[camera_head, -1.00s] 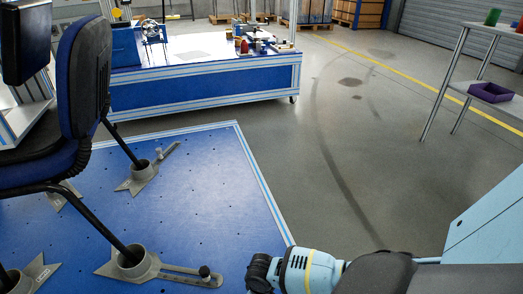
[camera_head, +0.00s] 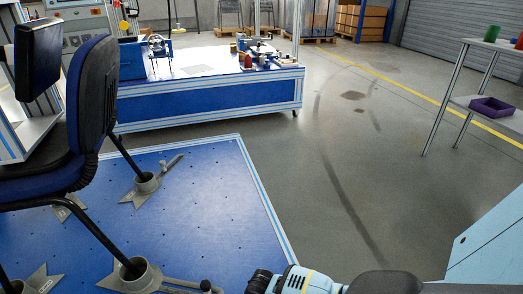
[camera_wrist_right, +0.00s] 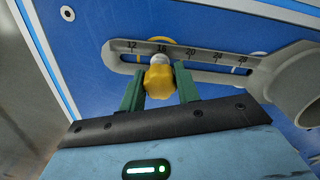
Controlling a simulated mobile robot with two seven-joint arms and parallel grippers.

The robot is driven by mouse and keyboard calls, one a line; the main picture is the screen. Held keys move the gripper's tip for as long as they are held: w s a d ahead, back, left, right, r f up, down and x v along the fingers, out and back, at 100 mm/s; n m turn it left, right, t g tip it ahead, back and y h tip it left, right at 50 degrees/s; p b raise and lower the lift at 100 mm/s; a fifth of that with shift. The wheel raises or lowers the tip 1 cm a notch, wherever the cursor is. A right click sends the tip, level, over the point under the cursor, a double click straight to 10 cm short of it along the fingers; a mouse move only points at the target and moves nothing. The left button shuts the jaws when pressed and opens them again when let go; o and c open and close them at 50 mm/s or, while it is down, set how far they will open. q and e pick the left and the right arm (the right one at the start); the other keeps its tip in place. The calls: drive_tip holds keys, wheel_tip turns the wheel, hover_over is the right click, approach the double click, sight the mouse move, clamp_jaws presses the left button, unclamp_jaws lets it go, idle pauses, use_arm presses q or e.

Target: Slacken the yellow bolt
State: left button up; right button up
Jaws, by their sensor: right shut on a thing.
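The yellow bolt (camera_wrist_right: 158,82) shows in the right wrist view as a lobed yellow knob with a pale top. It sits at the slot of a grey slotted bracket (camera_wrist_right: 216,63) marked with a number scale. My right gripper (camera_wrist_right: 160,77) has its green fingers on both sides of the bolt and is shut on it. In the head view, part of my right arm shows at the bottom, but its fingers and the yellow bolt are not visible. My left gripper is in neither view.
The bracket joins a grey cup (camera_wrist_right: 297,92) on the blue plate, which also shows in the head view (camera_head: 215,215). A dark blue chair (camera_head: 85,130) stands at left with its legs in similar cups. A workbench (camera_head: 210,105) is behind; a shelf with a purple bin (camera_head: 491,106) is at right.

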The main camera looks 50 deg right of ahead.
drive_tip(key=n, duration=0.3)
drive_tip(key=shift+n, duration=0.6)
drive_tip(key=n, duration=0.4)
drive_tip(key=n, duration=0.3)
drive_tip(key=shift+n, duration=0.4)
drive_tip(key=shift+w, duration=0.1)
drive_tip(key=n+b, duration=0.1)
drive_tip(key=n, duration=0.3)
